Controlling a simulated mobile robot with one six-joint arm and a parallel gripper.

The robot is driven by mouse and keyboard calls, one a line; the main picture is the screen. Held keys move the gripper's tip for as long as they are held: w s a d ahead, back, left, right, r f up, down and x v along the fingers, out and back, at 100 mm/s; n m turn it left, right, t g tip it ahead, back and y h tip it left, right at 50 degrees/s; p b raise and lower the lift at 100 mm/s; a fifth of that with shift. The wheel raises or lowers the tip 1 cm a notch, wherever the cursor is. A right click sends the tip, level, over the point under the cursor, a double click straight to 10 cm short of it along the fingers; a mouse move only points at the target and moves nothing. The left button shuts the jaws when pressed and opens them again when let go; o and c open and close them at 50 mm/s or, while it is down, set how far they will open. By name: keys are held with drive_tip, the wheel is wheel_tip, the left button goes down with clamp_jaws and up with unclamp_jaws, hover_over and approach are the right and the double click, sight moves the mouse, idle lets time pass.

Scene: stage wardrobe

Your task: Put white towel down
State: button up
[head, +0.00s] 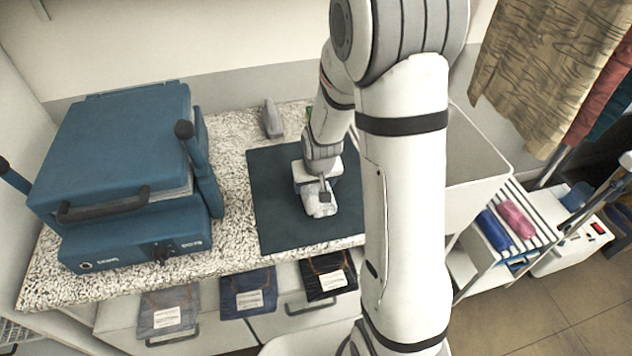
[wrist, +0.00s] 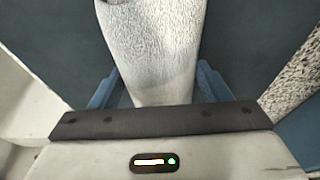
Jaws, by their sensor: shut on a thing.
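The white towel (wrist: 152,50) is a rolled, textured bundle between the fingers of my gripper (wrist: 155,90) in the wrist view. In the head view my gripper (head: 322,194) is over the dark blue mat (head: 280,215), shut on the towel (head: 321,210). The towel's front end shows below the gripper; the rest is hidden by the gripper and arm. It is low over the mat, but I cannot tell whether it touches it.
A blue press machine (head: 125,170) stands left of the mat on the speckled counter (head: 235,190). A grey object (head: 271,119) stands behind the mat. Labelled pouches (head: 248,292) hang at the counter's front. A rack with rolled towels (head: 515,220) is at right.

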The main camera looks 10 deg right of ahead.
drive_tip(key=o, duration=0.5)
drive_tip(key=shift+f, duration=0.15)
drive_tip(key=o, duration=0.5)
